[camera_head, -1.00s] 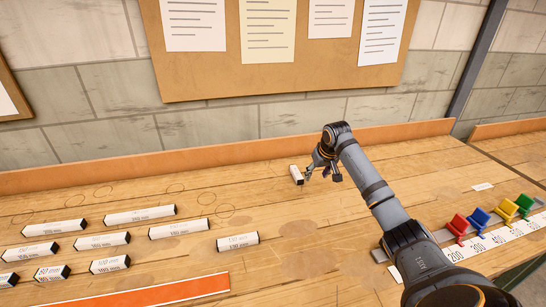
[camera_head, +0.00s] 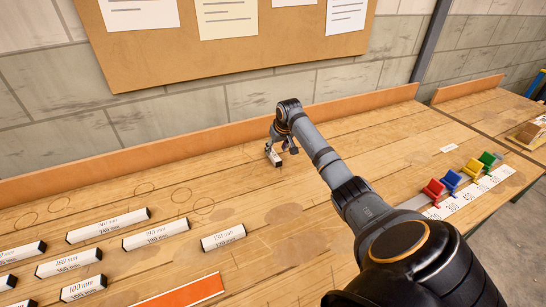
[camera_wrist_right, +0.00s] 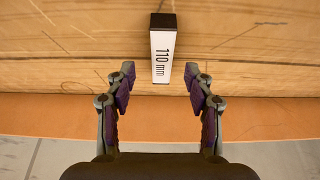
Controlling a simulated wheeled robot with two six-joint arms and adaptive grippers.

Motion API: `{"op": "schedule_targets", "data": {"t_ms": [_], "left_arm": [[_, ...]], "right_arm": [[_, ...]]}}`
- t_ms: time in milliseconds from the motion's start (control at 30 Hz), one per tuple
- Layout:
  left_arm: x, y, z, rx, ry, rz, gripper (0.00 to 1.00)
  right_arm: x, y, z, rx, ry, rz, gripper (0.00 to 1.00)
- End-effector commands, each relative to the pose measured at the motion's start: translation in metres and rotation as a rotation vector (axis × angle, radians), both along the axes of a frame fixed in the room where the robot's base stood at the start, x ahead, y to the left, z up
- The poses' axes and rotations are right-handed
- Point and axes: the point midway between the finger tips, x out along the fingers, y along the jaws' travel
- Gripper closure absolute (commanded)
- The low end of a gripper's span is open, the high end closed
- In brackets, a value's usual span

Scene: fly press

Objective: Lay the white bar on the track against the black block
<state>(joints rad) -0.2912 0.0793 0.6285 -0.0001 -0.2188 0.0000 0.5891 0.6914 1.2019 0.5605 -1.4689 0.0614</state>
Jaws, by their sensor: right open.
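A short white bar with black ends (camera_head: 273,156), marked 110 mm in the right wrist view (camera_wrist_right: 161,55), lies on the wooden bench towards the back board. My right gripper (camera_head: 278,150) is open above it. In the right wrist view the fingertips (camera_wrist_right: 159,78) stand apart either side of the bar's near end, with gaps on both sides. The track (camera_head: 415,201), with its white numbered scale (camera_head: 466,196), lies on the right part of the bench, partly hidden by my right arm. I cannot make out a black block on it. My left gripper is out of view.
Several longer white bars (camera_head: 155,235) lie at the left front, near an orange strip (camera_head: 180,293). Red (camera_head: 434,191), blue (camera_head: 451,181), yellow and green pieces stand along the scale. An orange back board (camera_head: 130,157) edges the bench.

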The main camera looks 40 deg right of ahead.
Motion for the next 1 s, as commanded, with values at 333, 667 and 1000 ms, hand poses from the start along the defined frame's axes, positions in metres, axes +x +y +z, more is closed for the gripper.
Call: {"op": "schedule_targets", "data": {"t_ms": [333,667,1000], "left_arm": [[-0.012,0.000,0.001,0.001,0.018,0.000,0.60],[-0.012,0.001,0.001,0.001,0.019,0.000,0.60],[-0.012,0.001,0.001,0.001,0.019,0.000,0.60]], "right_arm": [[0.021,-0.003,-0.040,0.002,0.000,0.001,0.47],[0.021,-0.004,-0.041,0.001,0.001,0.001,0.66],[0.020,-0.004,-0.041,0.001,0.001,0.000,1.00]]}}
